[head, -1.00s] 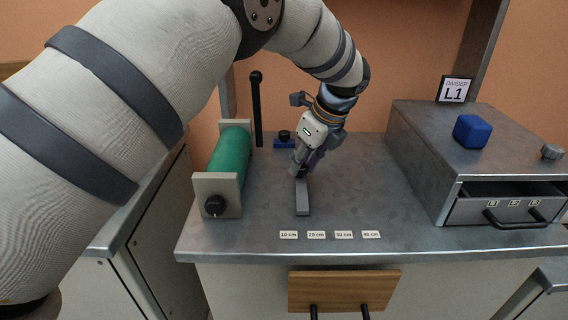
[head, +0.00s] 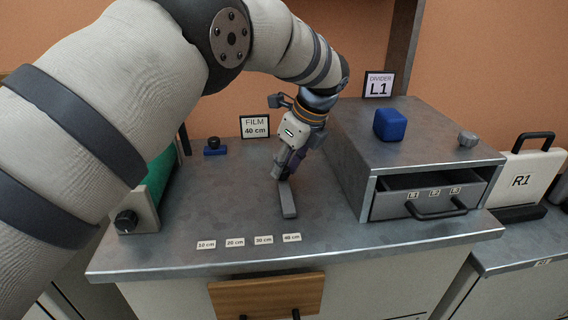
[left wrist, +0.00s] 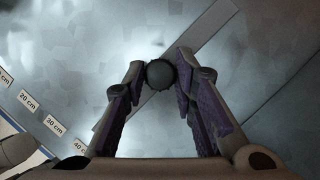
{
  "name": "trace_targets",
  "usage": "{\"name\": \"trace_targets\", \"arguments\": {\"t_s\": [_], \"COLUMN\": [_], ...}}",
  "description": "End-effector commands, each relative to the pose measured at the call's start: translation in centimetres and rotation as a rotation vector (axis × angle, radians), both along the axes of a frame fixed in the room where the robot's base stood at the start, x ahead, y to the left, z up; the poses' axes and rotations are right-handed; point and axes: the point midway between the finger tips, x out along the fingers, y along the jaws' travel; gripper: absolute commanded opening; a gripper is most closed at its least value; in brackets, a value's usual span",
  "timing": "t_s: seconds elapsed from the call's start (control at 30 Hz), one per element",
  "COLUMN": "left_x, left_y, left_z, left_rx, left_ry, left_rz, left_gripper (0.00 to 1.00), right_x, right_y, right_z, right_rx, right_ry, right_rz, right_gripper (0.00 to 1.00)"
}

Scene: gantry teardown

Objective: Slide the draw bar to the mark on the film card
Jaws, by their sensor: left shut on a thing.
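The draw bar (head: 288,201) is a grey bar lying on the metal bench top. Its near end points at the 40 cm mark (head: 292,237) at the bench's front edge. The film card (head: 255,127) at the back reads "FILM 40 cm". My left gripper (head: 281,173) is shut on the bar's dark round knob, which shows between the fingers in the left wrist view (left wrist: 161,74). The bar runs diagonally under the fingers there. The far part of the bar is hidden by the gripper in the head view. My right gripper is not in view.
The green roll (head: 159,183) stands at left, partly behind my arm. The 10 cm (head: 206,244), 20 cm (head: 235,242) and 30 cm (head: 263,240) marks line the front edge. A metal drawer unit (head: 350,150) with a blue block (head: 390,124) stands close at right.

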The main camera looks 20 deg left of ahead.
Motion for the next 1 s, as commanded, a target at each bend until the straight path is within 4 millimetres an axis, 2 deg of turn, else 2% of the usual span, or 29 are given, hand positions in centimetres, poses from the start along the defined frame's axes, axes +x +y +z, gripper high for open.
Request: {"name": "trace_targets", "arguments": {"t_s": [0.07, 0.1, 0.17, 0.5, 0.57, 0.8, 1.0], "left_x": [-0.1, -0.1, -0.1, 0.0, -0.1, -0.7, -1.0], "left_y": [-0.1, 0.0, 0.0, -0.2, -0.6, -3.0, -4.3], "left_z": [-0.2, -0.2, -0.2, 0.5, 1.5, 7.4, 10.5], "left_rx": [-0.002, -0.002, -0.002, -0.001, -0.001, -0.002, -0.002], "left_ry": [0.005, 0.005, 0.005, 0.0, -0.002, -0.002, 0.001], "left_rz": [0.0, 0.0, 0.0, 0.0, 0.0, -0.001, -0.001], "left_gripper": [0.0, 0.34, 0.46, 0.46, 0.46, 0.46, 0.46], "right_x": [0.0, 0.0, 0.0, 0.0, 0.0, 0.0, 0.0], "right_y": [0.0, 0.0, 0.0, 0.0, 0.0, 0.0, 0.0], "right_z": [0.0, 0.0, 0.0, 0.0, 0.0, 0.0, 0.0], "right_rx": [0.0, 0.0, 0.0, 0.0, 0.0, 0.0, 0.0], "right_ry": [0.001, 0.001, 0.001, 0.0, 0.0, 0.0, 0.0], "right_rz": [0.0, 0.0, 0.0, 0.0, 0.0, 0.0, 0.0], "right_gripper": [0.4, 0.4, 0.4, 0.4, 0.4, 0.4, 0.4]}}
